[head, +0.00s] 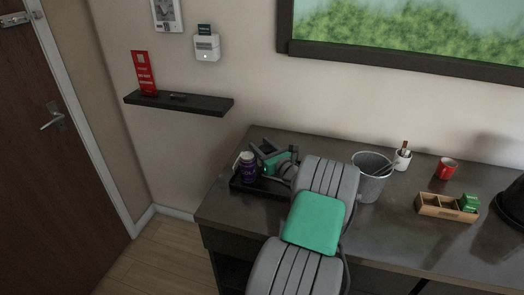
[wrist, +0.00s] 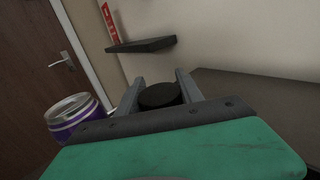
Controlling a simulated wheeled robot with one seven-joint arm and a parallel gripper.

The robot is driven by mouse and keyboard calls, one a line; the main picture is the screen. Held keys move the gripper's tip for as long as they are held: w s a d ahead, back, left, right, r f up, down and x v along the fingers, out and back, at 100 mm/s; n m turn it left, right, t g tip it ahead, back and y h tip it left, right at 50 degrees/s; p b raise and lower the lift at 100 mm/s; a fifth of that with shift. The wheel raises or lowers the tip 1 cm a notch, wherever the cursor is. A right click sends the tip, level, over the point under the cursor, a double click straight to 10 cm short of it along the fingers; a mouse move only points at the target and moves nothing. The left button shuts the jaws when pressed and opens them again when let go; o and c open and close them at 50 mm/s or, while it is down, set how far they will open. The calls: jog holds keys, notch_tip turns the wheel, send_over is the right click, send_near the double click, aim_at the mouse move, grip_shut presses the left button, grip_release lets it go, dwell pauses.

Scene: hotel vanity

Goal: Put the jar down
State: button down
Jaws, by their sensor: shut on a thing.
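My gripper (head: 268,154) is at the back left of the vanity top, over or just behind the dark tray (head: 240,187). In the wrist view its two grey fingers (wrist: 160,78) are shut on a dark, round-topped jar (wrist: 160,96). Only the black top of that jar shows; my gripper hides the rest. A purple jar with a pale, silvery top (head: 248,168) stands upright on the tray, left of my gripper. It also shows in the wrist view (wrist: 75,120), apart from the fingers. I cannot tell whether the held jar touches the tray.
A grey bucket (head: 371,184) stands right of my arm. A dark wall shelf (head: 190,106) is above to the left. The counter's front left is bare.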

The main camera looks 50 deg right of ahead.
jog(key=shift+f, duration=0.55)
jog(key=shift+f, duration=0.1)
jog(key=c, duration=0.8)
grip_release()
jog(key=shift+d+f, duration=0.1)
jog(key=shift+o, duration=0.2)
jog(key=shift+s, duration=0.3)
jog(key=b+v, duration=0.1)
jog(key=v, duration=0.6)
jog(key=shift+r, duration=0.3)
